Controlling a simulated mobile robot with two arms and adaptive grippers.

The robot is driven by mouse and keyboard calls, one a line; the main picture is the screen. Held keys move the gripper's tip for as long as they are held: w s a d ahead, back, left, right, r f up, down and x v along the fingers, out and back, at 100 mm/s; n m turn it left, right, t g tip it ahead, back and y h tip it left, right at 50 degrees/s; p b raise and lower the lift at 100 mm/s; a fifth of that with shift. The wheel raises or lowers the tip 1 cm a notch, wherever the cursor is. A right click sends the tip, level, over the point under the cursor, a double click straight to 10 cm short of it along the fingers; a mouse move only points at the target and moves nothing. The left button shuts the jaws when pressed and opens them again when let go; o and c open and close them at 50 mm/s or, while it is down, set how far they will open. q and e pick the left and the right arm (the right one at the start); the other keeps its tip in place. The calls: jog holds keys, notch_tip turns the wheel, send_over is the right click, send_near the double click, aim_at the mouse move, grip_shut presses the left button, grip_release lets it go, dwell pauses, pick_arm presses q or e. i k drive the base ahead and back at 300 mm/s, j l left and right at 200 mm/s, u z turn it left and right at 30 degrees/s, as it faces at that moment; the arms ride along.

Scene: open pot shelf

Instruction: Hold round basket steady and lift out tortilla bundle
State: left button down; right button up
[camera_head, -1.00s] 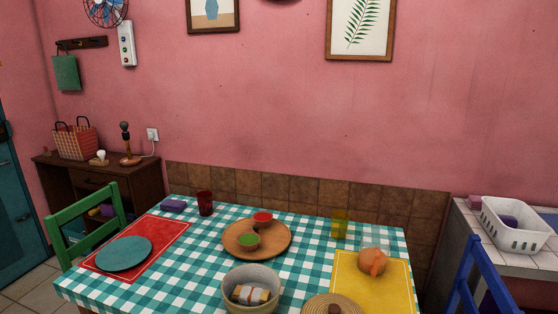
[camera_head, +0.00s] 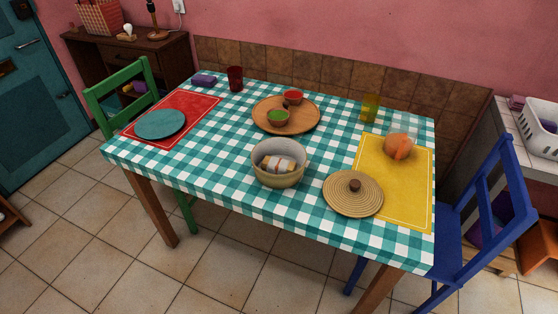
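The round basket (camera_head: 279,178) stands upright near the front middle of the checkered table. It is open, with pale beige walls. The tortilla bundle (camera_head: 277,163) lies inside it, a cloth-like roll with white, grey and yellowish bands, below the rim. A round woven lid (camera_head: 353,198) with a dark knob lies on the table to the right of the basket, partly over the yellow mat. Neither of my grippers shows in the head view.
The table (camera_head: 225,150) also holds a wooden tray (camera_head: 307,119) with red and green bowls behind the basket, a teal plate (camera_head: 160,124) on a red mat, and an orange object (camera_head: 398,147) on a yellow mat (camera_head: 408,200). A green chair (camera_head: 122,92) and blue chair (camera_head: 480,215) flank it.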

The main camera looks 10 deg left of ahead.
aim_at(277, 166)
jog(key=i+j+z, duration=0.1)
jog(key=j, duration=0.2)
jog(key=i+j+z, duration=0.1)
jog(key=i+j, duration=0.15)
jog(key=i+j+z, duration=0.1)
jog(key=j, duration=0.25)
jog(key=i+j+z, duration=0.15)
jog(key=j, duration=0.2)
jog(key=i+j+z, duration=0.1)
jog(key=j, duration=0.25)
jog(key=i, duration=0.05)
